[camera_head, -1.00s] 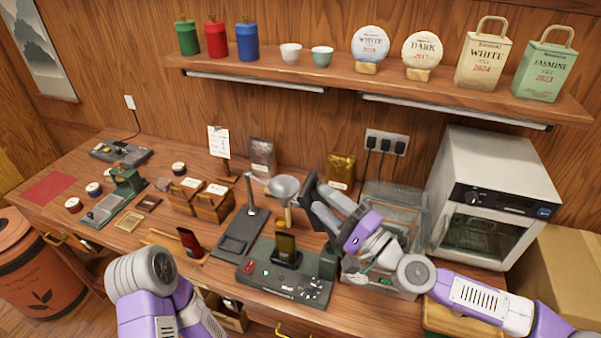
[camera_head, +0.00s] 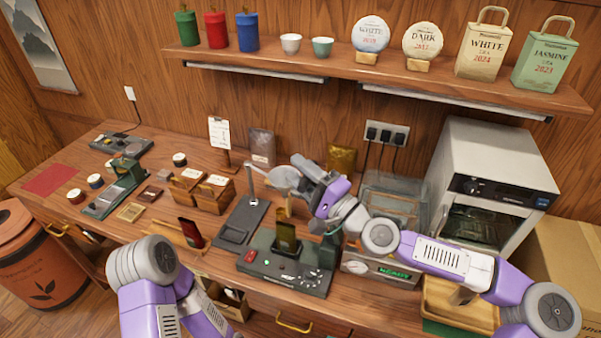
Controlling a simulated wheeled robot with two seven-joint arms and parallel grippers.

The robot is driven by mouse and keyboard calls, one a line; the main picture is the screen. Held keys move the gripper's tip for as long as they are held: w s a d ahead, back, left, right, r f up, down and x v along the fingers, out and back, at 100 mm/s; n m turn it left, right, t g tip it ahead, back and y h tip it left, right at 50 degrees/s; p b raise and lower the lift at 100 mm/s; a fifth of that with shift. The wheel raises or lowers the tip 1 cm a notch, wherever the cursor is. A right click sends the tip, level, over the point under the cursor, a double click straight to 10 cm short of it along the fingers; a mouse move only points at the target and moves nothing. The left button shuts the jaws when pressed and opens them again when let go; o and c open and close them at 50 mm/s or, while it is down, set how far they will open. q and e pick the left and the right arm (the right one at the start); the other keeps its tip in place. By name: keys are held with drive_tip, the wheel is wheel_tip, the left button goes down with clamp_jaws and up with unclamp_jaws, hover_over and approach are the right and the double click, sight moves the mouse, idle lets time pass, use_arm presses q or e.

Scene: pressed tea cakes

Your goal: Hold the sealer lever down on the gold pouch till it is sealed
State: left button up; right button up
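The dark green sealer (camera_head: 270,277) stands at the front of the bench, with a red button and a small green light on its top. A dark gold pouch (camera_head: 286,232) stands upright in its slot. The sealer's post (camera_head: 329,252) rises at its right end; my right arm partly covers the lever area, and I cannot make out the lever's position. My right gripper (camera_head: 302,174) is above and behind the pouch, apart from it, with its fingers seemingly spread and nothing seen between them. My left arm shows at bottom left; its gripper is out of view.
A grey round pan (camera_head: 284,179) is close by the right gripper's tips. A unit with a green READY display (camera_head: 394,273) stands right of the sealer, by a white oven (camera_head: 493,200). A flat dark stand (camera_head: 243,222) and wooden boxes (camera_head: 212,193) lie left.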

clamp_jaws()
